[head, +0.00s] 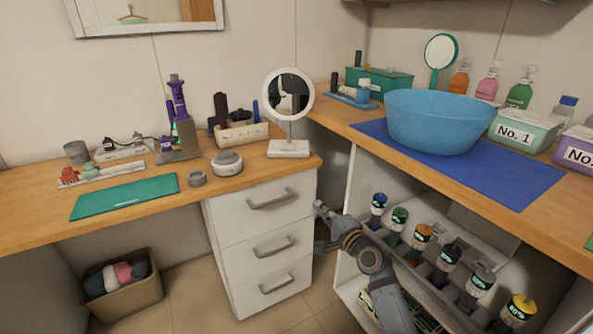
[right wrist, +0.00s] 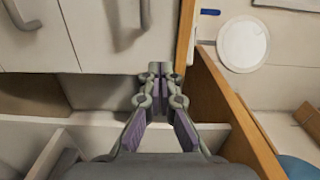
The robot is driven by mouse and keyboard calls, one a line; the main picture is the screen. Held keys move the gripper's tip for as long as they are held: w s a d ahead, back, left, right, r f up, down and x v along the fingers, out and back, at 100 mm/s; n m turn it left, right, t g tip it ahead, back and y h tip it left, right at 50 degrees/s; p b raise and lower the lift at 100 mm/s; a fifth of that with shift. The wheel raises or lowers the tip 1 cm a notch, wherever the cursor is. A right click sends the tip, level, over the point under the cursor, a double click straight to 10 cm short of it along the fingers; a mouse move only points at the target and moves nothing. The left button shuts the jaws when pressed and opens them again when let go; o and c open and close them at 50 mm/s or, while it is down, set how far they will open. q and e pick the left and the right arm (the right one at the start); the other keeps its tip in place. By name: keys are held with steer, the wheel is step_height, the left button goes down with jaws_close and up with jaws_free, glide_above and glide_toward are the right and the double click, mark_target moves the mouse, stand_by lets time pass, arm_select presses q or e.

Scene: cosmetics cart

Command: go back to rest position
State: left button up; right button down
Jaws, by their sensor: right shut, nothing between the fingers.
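My right gripper (head: 322,210) is in front of the white drawer unit's right side, beside the cart with the bottles, below the tabletop height. In the right wrist view my right gripper (right wrist: 157,72) has its fingertips together with nothing between them. The drawer handles and the wooden table edge lie beyond it there. My left gripper is not in view.
A white drawer unit (head: 262,245) stands left of the right arm. A rack of several capped bottles (head: 423,237) sits under the right counter, close to the arm. A blue bowl (head: 440,120) stands on a blue mat (head: 520,185). A round mirror (head: 288,95) stands on the left table.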

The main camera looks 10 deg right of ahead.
steer(key=s+f+n+g+h, duration=0.3)
steer(key=s+f+n+g, duration=0.85)
steer(key=s+f, duration=1.45)
arm_select(q)
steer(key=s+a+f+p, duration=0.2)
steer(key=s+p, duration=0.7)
steer(key=p, duration=0.5)
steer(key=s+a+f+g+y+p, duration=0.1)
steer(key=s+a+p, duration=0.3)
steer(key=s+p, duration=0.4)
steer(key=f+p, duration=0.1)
steer(key=p, duration=0.6)
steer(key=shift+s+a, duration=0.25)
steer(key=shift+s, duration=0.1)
arm_select(e)
steer(key=s+d+f+n+g+h, duration=0.1)
steer(key=s+d, duration=0.2)
steer(key=s, duration=0.7)
steer(key=s+d+f+g+h, duration=0.1)
steer(key=s+d, duration=0.3)
steer(key=s, duration=0.6)
steer(key=s+d+f+n+g+h, duration=0.1)
steer(key=s+d, duration=0.3)
steer(key=s, duration=0.6)
steer(key=shift+s+f+n+g+h, duration=0.15)
steer(key=shift+f+n+g+h, duration=0.35)
steer(key=shift+f, duration=0.35)
